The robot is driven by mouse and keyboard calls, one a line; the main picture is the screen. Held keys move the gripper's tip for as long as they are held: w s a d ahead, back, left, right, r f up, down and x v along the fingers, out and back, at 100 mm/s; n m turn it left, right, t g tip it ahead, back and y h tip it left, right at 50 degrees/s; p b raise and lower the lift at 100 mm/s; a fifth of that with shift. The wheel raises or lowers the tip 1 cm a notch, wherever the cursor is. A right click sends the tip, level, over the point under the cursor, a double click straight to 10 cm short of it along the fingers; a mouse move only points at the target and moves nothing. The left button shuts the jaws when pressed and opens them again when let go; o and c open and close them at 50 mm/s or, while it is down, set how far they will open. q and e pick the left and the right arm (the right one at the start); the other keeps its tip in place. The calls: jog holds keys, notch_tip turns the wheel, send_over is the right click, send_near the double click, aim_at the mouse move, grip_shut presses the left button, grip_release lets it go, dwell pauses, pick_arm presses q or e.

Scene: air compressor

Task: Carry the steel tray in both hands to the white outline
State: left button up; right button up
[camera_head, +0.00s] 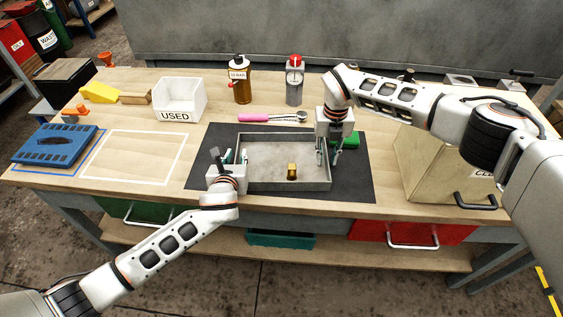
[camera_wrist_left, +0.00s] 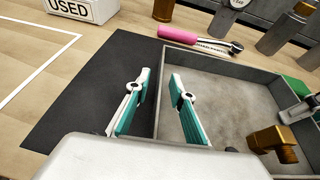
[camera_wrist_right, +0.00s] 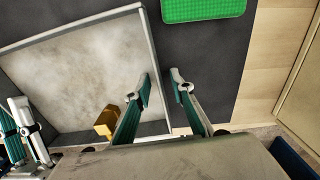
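The steel tray (camera_head: 290,187) lies on a dark mat (camera_head: 353,185), with a brass fitting (camera_head: 292,171) inside near its front wall. The white outline (camera_head: 150,131) is on the bare wood to the left of the mat and is empty. My left gripper (camera_head: 236,157) is open, its fingers on either side of the tray's left wall, as the left wrist view (camera_wrist_left: 158,80) shows. My right gripper (camera_head: 327,158) is open at the right wall, one finger over the tray and one outside in the right wrist view (camera_wrist_right: 162,78). Contact with the walls cannot be told.
A blue slotted block (camera_head: 55,146) sits left of the outline. A white USED bin (camera_head: 180,97) stands behind it. A green pad (camera_head: 346,140) and a wooden box (camera_head: 430,165) are to the right.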

pick_arm(q)
grip_shut()
pick_arm(e)
grip_shut()
pick_arm(q)
jog(key=shift+r, duration=0.1)
pick_arm(e)
jog(key=shift+r, duration=0.15)
